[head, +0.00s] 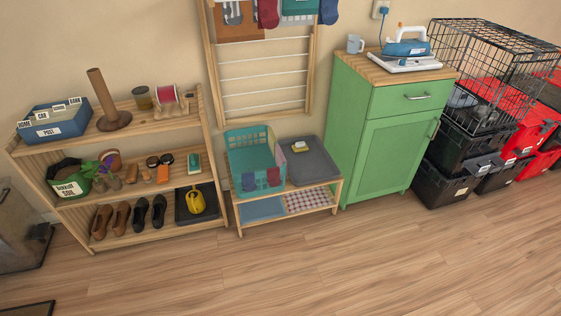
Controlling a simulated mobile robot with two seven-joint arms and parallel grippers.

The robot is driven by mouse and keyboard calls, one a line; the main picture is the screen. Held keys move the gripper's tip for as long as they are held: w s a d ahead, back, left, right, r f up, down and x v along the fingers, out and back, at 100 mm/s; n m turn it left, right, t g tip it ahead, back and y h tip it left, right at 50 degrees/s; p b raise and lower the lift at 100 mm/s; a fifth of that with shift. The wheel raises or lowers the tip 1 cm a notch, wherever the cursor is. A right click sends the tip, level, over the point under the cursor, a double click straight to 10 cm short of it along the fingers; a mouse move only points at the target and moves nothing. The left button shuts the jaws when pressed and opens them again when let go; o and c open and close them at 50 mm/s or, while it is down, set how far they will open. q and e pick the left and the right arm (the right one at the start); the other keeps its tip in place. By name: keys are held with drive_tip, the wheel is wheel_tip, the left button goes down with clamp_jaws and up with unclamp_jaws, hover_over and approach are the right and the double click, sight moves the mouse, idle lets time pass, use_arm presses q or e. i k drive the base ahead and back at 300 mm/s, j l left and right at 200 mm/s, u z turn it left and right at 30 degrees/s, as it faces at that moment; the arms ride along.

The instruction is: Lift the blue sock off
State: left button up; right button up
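A blue sock-like item (329,11) hangs at the top right of the wooden drying rack (309,70) on the wall, cut off by the upper edge of the view. A dark red one (268,13) hangs to its left, with a teal item (299,7) between them. Another blue sock-like item (249,182) hangs on the front of the teal laundry basket (240,157), beside a dark red one (273,177). The basket stands on a low wooden bench. Neither of my grippers is in view.
A wooden shelf (150,123) with shoes and pots stands left. A green cabinet (385,155) carries an iron (407,48) and a mug (355,44). Black and red totes and a wire crate (490,62) are stacked right. The wooden floor (330,265) in front is mostly clear.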

sight(248, 183)
drive_tip(key=i+j+z, duration=0.1)
drive_tip(key=j, duration=0.3)
drive_tip(key=i+j+z, duration=0.1)
drive_tip(key=i+j, duration=0.2)
drive_tip(key=i+j+z, duration=0.1)
drive_tip(key=j, duration=0.4)
drive_tip(key=i+j+z, duration=0.1)
drive_tip(key=j, duration=0.3)
drive_tip(key=i+j, duration=0.25)
drive_tip(key=j, duration=0.2)
drive_tip(key=i+j+z, duration=0.15)
drive_tip(key=j, duration=0.3)
drive_tip(key=i+j+z, duration=0.1)
drive_tip(key=j, duration=0.3)
drive_tip(key=i+j+z, duration=0.1)
drive_tip(key=j, duration=0.35)
